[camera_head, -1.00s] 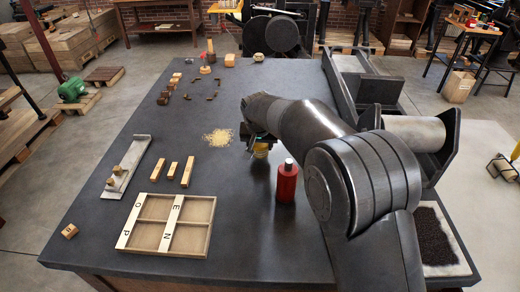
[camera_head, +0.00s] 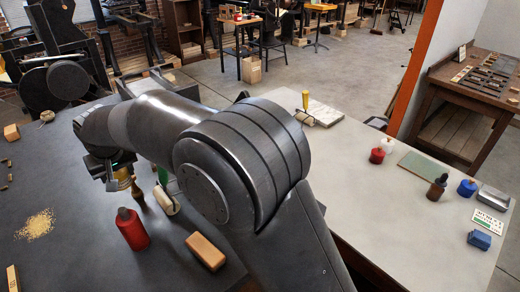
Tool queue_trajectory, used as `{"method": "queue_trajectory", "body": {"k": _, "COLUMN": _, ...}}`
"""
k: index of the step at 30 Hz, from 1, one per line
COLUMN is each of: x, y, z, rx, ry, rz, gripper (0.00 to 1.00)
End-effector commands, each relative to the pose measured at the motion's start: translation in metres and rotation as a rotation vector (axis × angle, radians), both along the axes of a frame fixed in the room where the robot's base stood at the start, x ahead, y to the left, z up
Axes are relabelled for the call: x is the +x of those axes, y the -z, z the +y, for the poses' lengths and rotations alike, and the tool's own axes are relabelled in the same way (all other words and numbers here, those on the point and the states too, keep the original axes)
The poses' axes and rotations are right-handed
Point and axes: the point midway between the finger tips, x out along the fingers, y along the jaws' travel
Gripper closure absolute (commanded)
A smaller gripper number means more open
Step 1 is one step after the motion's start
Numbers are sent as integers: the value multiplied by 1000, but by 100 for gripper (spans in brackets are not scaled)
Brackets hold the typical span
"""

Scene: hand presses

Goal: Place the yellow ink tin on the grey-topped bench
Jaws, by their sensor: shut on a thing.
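My gripper (camera_head: 112,180) is at the left, above the dark-topped table, with its fingers mostly hidden by its own body. The yellow ink tin (camera_head: 123,174) shows partly at the gripper, held between the jaws. I cannot tell how high the tin is above the table. The grey-topped bench (camera_head: 385,222) is the pale surface on the right, beyond my arm. It has a broad bare area in its middle and near part.
On the pale bench stand a red jar (camera_head: 377,155), a dark brown bottle (camera_head: 437,187), a blue jar (camera_head: 467,187) and a blue block (camera_head: 479,239). Near my gripper are a red bottle (camera_head: 132,230) and a wooden block (camera_head: 206,251). An orange post (camera_head: 415,70) rises behind the bench.

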Motion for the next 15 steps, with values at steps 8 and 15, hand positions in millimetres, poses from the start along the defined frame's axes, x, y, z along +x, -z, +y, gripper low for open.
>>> {"method": "queue_trajectory", "body": {"k": 8, "x": 1, "y": -80, "z": 1, "rx": 10, "ry": 2, "rz": -6, "gripper": 81}}
{"method": "queue_trajectory", "body": {"k": 15, "x": 0, "y": -147, "z": 1, "rx": 5, "ry": 0, "rz": -2, "gripper": 81}}
